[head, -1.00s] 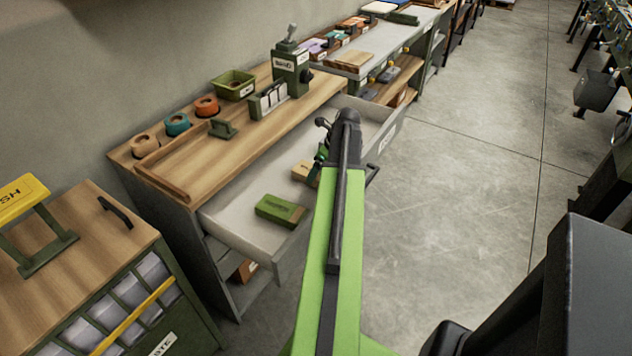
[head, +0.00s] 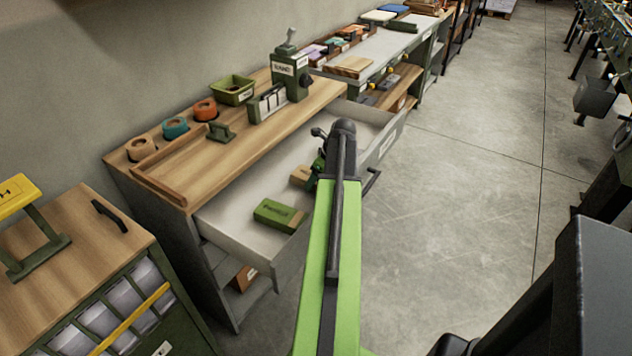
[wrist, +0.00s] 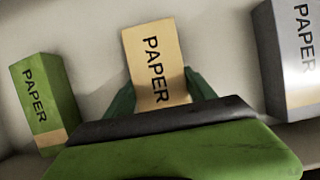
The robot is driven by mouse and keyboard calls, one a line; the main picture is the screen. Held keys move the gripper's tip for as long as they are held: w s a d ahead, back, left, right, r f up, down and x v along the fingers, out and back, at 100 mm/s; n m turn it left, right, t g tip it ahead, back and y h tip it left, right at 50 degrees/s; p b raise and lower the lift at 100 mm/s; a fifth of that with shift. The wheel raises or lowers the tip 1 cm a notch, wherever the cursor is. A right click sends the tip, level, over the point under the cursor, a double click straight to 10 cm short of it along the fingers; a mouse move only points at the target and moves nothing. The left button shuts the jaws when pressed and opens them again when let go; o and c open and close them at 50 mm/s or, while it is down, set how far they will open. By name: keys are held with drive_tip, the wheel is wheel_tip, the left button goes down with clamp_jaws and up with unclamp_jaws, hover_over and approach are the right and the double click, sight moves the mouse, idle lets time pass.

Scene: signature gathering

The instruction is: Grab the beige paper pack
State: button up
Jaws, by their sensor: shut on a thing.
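The beige paper pack (wrist: 156,62) is in the wrist view, labelled PAPER, between the two green fingers of my gripper (wrist: 160,95). My gripper is shut on it. In the head view the pack (head: 299,175) is partly hidden by my arm and my gripper (head: 318,165). The pack is within the open drawer (head: 240,222) of the wooden-topped cabinet. I cannot tell whether it still touches the drawer floor.
A green paper pack (wrist: 43,103) lies left of the beige one, and a grey-white pack (wrist: 291,55) lies to the right. The green pack also shows in the head view (head: 279,215). The drawer walls surround them. Open floor (head: 470,210) lies to the right.

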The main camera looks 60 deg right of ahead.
drive_tip(key=shift+c, duration=0.5)
wheel_tip(320, 180, up, 10)
drive_tip(key=p, duration=1)
drive_tip(key=shift+r, duration=0.15)
